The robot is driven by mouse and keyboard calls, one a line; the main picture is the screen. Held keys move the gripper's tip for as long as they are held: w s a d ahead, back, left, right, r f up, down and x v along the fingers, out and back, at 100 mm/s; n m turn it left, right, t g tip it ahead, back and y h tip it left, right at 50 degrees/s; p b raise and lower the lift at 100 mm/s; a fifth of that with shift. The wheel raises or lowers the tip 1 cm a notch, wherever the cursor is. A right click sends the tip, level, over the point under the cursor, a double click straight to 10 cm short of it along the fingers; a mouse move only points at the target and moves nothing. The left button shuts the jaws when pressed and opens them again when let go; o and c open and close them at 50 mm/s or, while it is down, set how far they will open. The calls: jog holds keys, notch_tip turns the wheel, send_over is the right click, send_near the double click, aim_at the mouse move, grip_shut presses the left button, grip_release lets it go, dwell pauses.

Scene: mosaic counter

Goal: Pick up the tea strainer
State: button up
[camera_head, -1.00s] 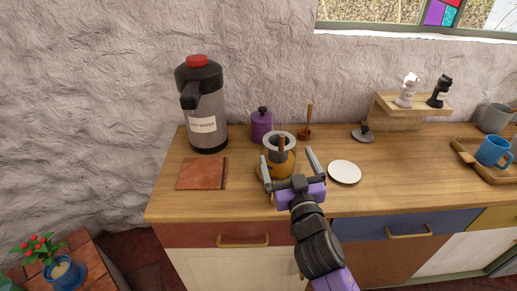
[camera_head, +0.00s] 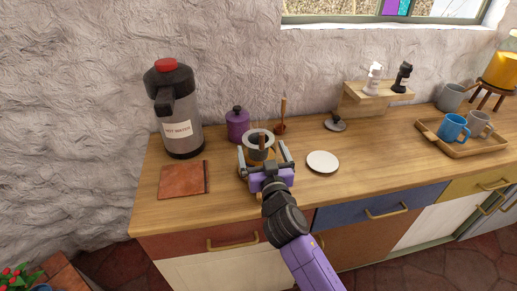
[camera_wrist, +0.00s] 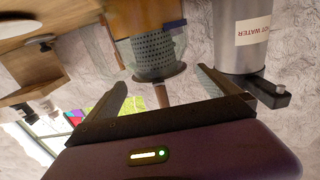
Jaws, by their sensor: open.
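The tea strainer (camera_head: 250,142) is a grey metal basket with a wide rim and a brown handle. My gripper (camera_head: 262,149) is open and empty, with one finger on either side of the vessel and strainer in the head view. The fingers partly hide the vessel there. I cannot tell whether they touch anything.
A hot water dispenser (camera_head: 176,110) stands behind left, above a reddish board (camera_head: 182,179). A purple jar (camera_head: 237,124) and a small wooden-handled item (camera_head: 281,118) stand behind. A white saucer (camera_head: 322,161) lies to the right. A tray (camera_head: 478,147) with mugs is farther right.

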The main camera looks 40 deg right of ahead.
jog(key=shift+p+x, duration=0.5)
jog(key=shift+x, duration=1.5)
jog(key=shift+d+f, duration=0.1)
jog(key=shift+c, duration=0.4)
jog(key=shift+s, duration=0.1)
jog(key=c, duration=1.1)
jog(key=shift+c, duration=0.3)
